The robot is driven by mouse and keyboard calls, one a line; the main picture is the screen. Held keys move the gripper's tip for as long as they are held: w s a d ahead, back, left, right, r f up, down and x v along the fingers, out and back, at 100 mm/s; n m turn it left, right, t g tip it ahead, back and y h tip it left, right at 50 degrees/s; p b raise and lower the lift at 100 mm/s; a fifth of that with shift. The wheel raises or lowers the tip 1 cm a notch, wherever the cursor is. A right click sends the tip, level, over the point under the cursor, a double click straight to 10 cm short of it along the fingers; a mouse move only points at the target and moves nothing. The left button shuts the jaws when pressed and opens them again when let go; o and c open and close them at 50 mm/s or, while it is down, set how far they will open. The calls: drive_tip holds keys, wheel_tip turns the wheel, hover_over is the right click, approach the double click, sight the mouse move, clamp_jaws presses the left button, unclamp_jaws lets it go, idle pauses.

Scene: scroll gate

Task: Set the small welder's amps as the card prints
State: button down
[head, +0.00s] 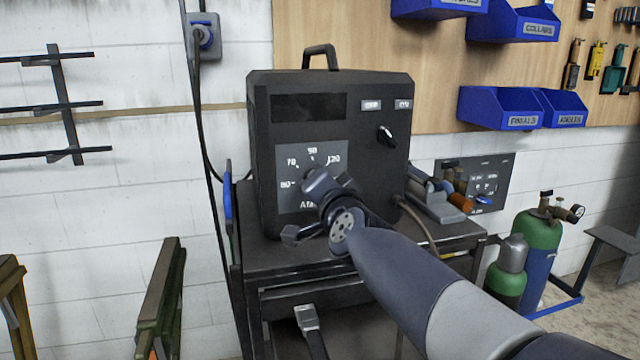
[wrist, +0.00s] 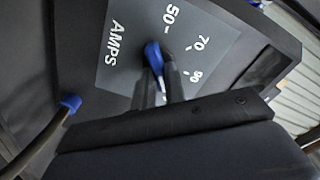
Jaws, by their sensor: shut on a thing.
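The small welder (head: 335,110) is a black box with a top handle, standing on a dark cart. Its grey amps plate (head: 296,160) reads from about 50 at the left through 70 and 90 to 120. My gripper (head: 315,180) is at this plate in the head view and covers its middle. In the wrist view, my gripper (wrist: 160,85) is shut on the blue amps knob (wrist: 153,53). The knob's pointer is hidden by the fingers, so I cannot tell its setting. I cannot make out a printed card in either view.
A second black knob (head: 386,135) sits at the welder's upper right, below two small labels. The cart top (head: 290,255) lies under my arm. A grey wall panel (head: 500,170) and green gas cylinders (head: 538,235) stand to the right. Blue bins (head: 500,108) hang above.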

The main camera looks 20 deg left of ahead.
drive_tip(key=c, duration=1.5)
unclamp_jaws()
drive_tip(key=shift+o, duration=0.2)
drive_tip(key=shift+s, duration=0.1)
drive_tip(key=p+v, duration=0.1)
drive_tip(key=v, duration=0.9)
drive_tip(key=shift+s+d, duration=0.2)
drive_tip(key=shift+s, duration=0.1)
drive_tip(key=b+x, duration=0.1)
drive_tip(key=x, duration=1)
drive_tip(key=shift+s+d, duration=0.1)
